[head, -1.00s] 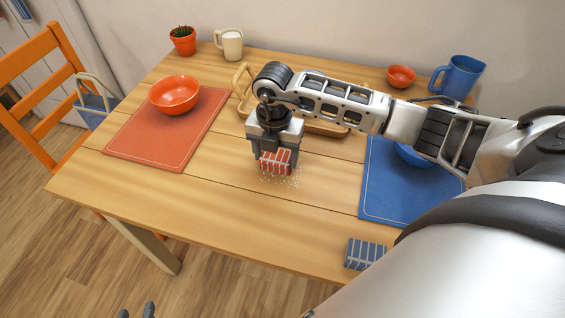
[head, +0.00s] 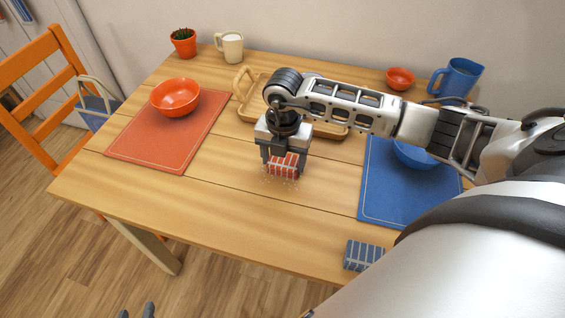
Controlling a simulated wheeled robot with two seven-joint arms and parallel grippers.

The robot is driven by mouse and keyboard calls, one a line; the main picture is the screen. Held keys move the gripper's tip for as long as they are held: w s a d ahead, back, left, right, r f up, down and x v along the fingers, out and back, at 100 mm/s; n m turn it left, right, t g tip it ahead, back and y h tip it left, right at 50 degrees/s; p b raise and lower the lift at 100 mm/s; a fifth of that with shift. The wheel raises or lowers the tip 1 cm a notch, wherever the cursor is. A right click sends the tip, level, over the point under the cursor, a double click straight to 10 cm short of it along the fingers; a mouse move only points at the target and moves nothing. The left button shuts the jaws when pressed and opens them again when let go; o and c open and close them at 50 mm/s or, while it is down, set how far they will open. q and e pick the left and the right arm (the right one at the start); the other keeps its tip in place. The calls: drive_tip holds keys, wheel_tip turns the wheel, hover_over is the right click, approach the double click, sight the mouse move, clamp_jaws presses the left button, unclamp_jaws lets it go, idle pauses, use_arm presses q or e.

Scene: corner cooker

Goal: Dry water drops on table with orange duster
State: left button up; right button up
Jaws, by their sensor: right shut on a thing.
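The orange duster (head: 285,166), a small red-orange checked cloth, is held in my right gripper (head: 284,160) over the middle of the wooden table (head: 215,205). My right gripper points down and is shut on the duster. The duster is at the tabletop; I cannot tell exactly how firmly it touches. Small white water drops (head: 281,181) lie on the table around and just in front of the duster. Part of the wet patch is hidden by it. My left gripper (head: 137,311) shows only as dark fingertips at the bottom edge, away from the table.
A blue checked cloth (head: 363,255) lies at the front right edge. An orange placemat (head: 140,150) with an orange bowl (head: 175,96) is left, a blue placemat (head: 385,205) right. A wooden tray (head: 247,106) is behind my gripper. The front left of the table is clear.

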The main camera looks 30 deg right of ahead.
drive_tip(key=shift+s+d, duration=0.45)
drive_tip(key=shift+s, duration=0.2)
drive_tip(key=shift+s+d+p, duration=0.35)
drive_tip(key=shift+s+d, duration=0.1)
drive_tip(key=shift+s, duration=0.05)
drive_tip(key=shift+w+a+f+b, duration=0.1)
drive_tip(key=shift+w+a+b, duration=0.5)
drive_tip(key=shift+w+a, duration=0.9)
drive_tip(key=shift+w, duration=0.25)
drive_tip(key=shift+w, duration=0.1)
